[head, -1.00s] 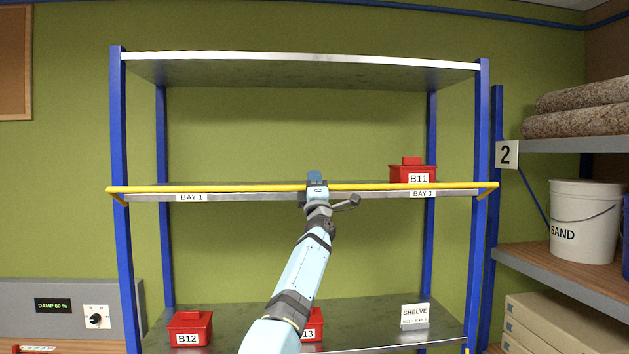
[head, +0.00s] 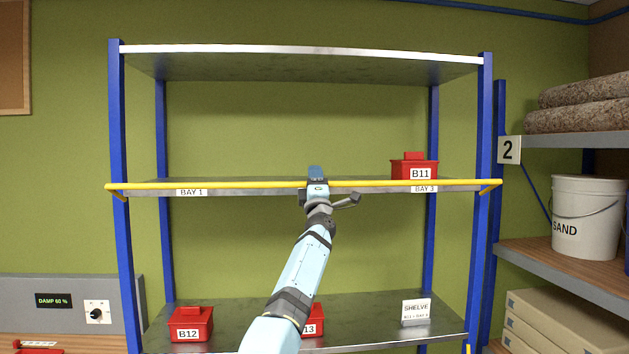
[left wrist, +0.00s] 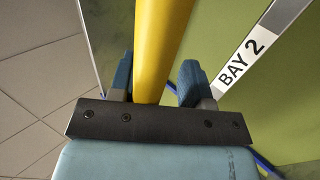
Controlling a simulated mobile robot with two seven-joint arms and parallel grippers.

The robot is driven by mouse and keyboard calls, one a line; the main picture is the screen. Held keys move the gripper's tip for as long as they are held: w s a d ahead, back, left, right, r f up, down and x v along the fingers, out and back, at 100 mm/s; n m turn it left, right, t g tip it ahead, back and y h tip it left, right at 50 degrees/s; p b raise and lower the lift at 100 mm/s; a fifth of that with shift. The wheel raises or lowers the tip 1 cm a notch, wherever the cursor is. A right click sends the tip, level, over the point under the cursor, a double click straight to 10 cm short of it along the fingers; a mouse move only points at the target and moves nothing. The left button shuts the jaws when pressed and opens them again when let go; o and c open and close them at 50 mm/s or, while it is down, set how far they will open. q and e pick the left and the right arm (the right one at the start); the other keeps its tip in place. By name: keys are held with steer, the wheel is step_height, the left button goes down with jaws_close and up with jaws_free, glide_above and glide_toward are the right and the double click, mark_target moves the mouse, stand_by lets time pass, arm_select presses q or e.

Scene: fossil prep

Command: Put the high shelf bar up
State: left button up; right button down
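The high shelf bar (head: 240,185) is a yellow rail running across the front edge of the middle shelf (head: 270,191), with short bent arms at both ends by the blue posts. My left gripper (head: 316,178) reaches up to the middle of the bar from below. In the left wrist view the bar (left wrist: 160,45) passes between the two blue fingers of my left gripper (left wrist: 158,84). It lies close to the left finger, with a gap before the right finger, so the fingers look open around it. My right gripper is not in view.
Red box B11 (head: 414,168) stands on the middle shelf at right. Red boxes B12 (head: 190,325) and 13 (head: 314,320) and a white sign (head: 416,310) are on the lower shelf. A side shelf holds a bucket (head: 585,215).

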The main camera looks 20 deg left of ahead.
arm_select(q)
steer(key=shift+s+d+p, duration=0.15)
steer(key=shift+s+d, duration=0.25)
steer(key=shift+s, duration=0.2)
steer(key=shift+s+d+p, duration=0.15)
steer(key=shift+s+d, duration=0.2)
steer(key=shift+s, duration=0.25)
steer(key=shift+s+d+f+p, duration=0.25)
steer(key=shift+s+f+p, duration=0.05)
steer(key=shift+f, duration=0.15)
steer(key=shift+s+d+f+p, duration=0.15)
steer(key=shift+s+d+p, duration=0.45)
steer(key=shift+s, duration=0.5)
steer(key=shift+o, duration=1.4)
steer(key=shift+s+d, duration=0.6)
steer(key=shift+s, duration=0.1)
steer(key=s+d, duration=0.1)
steer(key=s, duration=0.1)
steer(key=s+d+r, duration=0.1)
steer(key=shift+s+d+r+p, duration=0.1)
steer(key=shift+s+r+p, duration=0.05)
steer(key=shift+s+p, duration=0.2)
steer(key=shift+c, duration=1.4)
steer(key=shift+s+d+f, duration=0.25)
steer(key=shift+s, duration=0.25)
steer(key=shift+s+d+f, duration=0.3)
steer(key=shift+s, duration=0.25)
steer(key=shift+s+d+f, duration=0.25)
steer(key=shift+s, duration=0.25)
